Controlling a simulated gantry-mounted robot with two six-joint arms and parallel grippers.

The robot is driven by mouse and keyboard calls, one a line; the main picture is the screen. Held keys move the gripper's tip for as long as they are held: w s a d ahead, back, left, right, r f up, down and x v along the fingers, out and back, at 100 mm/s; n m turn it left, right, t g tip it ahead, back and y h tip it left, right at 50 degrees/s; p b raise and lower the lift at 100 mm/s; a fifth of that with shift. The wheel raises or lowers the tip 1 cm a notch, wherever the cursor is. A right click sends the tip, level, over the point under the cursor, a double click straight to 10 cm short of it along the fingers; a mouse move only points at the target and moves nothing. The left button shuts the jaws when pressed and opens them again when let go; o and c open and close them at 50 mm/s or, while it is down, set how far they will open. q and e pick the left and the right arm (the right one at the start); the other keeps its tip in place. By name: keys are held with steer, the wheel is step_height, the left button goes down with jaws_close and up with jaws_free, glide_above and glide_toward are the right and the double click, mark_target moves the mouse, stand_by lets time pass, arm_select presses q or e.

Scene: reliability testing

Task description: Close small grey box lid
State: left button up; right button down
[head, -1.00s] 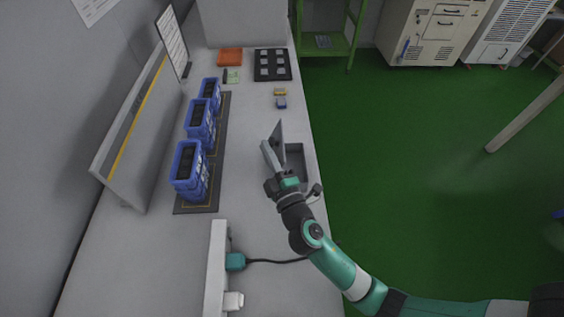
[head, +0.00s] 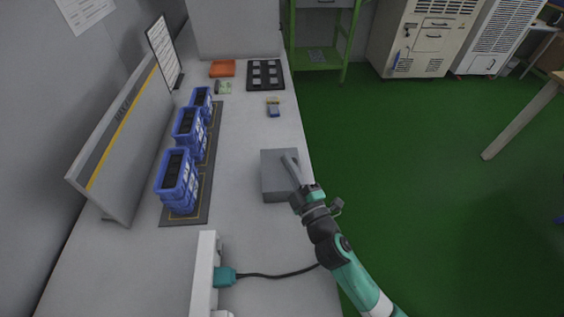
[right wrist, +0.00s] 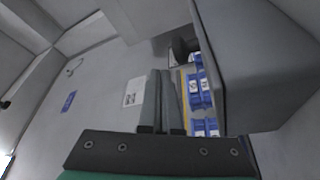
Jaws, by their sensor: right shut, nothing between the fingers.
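The small grey box (head: 279,189) stands on the bench near its right edge, with its lid (head: 273,164) down over the top. In the head view I cannot tell whether a thin gap is left under the lid. My right gripper (head: 288,159) is over the lid's right part, its shut fingers reaching across it with nothing held. The fingers (right wrist: 162,100) also show together in the right wrist view, beside a large grey surface (right wrist: 262,60) that looks like the box. My left gripper is out of view.
Several blue bins (head: 178,180) stand on a dark mat (head: 205,190) to the left. A black tray (head: 266,75), an orange item (head: 222,68) and a small blue-and-yellow item (head: 273,107) lie farther back. A cable (head: 275,276) crosses the front. Bench around the box's left is clear.

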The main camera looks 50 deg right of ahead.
steer(key=shift+s+d+f+b, duration=0.2)
steer(key=shift+f+b, duration=0.05)
steer(key=shift+f, duration=0.2)
steer(key=shift+s+d+f+b, duration=0.15)
steer(key=shift+f+b, duration=0.05)
steer(key=shift+f, duration=0.2)
steer(key=shift+f, duration=0.3)
step_height(320, 180, up, 5)
steer(key=p, duration=0.4)
steer(key=shift+a+r, duration=0.1)
steer(key=shift+r, duration=0.05)
steer(key=shift+s+a+f+b, duration=0.35)
steer(key=shift+f+b, duration=0.1)
steer(key=shift+f, duration=0.1)
steer(key=shift+s+a+f+b, duration=0.2)
steer(key=shift+a+f+b, duration=0.1)
steer(key=shift+f+b, duration=0.2)
steer(key=s+a, duration=0.1)
steer(key=s+a+f+b, duration=0.1)
steer(key=s+a, duration=0.1)
steer(key=s+a+f+b, duration=0.1)
steer(key=s, duration=0.1)
steer(key=shift+s+a+f, duration=0.15)
steer(key=shift+a+f, duration=0.05)
steer(key=shift+a, duration=0.2)
steer(key=shift+s+a, duration=0.2)
steer(key=shift+r, duration=0.1)
